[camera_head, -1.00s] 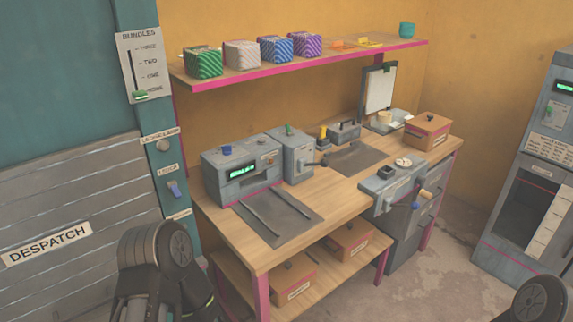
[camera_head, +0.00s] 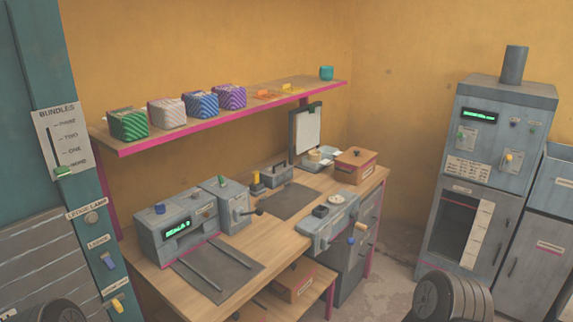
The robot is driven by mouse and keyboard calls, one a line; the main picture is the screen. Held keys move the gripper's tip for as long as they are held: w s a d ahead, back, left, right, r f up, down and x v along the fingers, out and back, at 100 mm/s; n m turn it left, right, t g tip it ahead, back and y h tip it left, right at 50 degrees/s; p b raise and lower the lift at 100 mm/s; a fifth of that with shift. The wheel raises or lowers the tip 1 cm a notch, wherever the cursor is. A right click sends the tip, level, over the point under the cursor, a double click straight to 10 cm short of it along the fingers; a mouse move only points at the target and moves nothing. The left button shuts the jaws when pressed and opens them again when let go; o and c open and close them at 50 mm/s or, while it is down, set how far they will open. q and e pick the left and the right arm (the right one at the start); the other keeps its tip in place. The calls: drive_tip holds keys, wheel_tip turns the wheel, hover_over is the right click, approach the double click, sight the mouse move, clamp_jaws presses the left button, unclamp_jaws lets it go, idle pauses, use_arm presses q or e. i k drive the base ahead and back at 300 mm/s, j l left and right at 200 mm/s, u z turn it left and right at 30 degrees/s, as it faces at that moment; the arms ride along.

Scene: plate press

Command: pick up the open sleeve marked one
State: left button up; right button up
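No sleeve that I can read as marked one shows in the head view. Several patterned packets stand in a row on the wall shelf: a green one (camera_head: 128,124), a pale pink one (camera_head: 167,113), a blue one (camera_head: 201,104) and a purple one (camera_head: 230,96). Any marks on them are too small to read, and I cannot tell whether one of them is the sleeve. Dark round parts of my arms show at the bottom left and bottom right edges. Neither of my grippers shows.
The wooden bench (camera_head: 250,236) holds a grey machine with a green display (camera_head: 178,229), a dark mat (camera_head: 216,268) and a brown box (camera_head: 356,165). A tall grey cabinet (camera_head: 490,165) stands at right. Open floor lies between bench and cabinet.

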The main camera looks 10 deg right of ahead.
sight(312, 166)
drive_tip(key=l+u, duration=0.2)
drive_tip(key=u, duration=0.2)
drive_tip(key=i+l+u, duration=0.1)
drive_tip(key=u, duration=0.35)
drive_tip(key=l+u, duration=0.55)
drive_tip(key=u, duration=0.3)
drive_tip(key=k+l+u, duration=0.1)
drive_tip(key=l, duration=0.4)
drive_tip(key=k+l+u, duration=0.15)
drive_tip(key=l, duration=0.3)
drive_tip(key=k+l+u, duration=0.1)
drive_tip(key=l, duration=0.35)
drive_tip(key=k+l+u, duration=0.15)
drive_tip(key=l, duration=0.3)
drive_tip(key=k+l+u, duration=0.1)
drive_tip(key=k+l, duration=0.2)
drive_tip(key=k+l+u, duration=0.15)
drive_tip(key=l, duration=0.4)
drive_tip(key=k, duration=0.05)
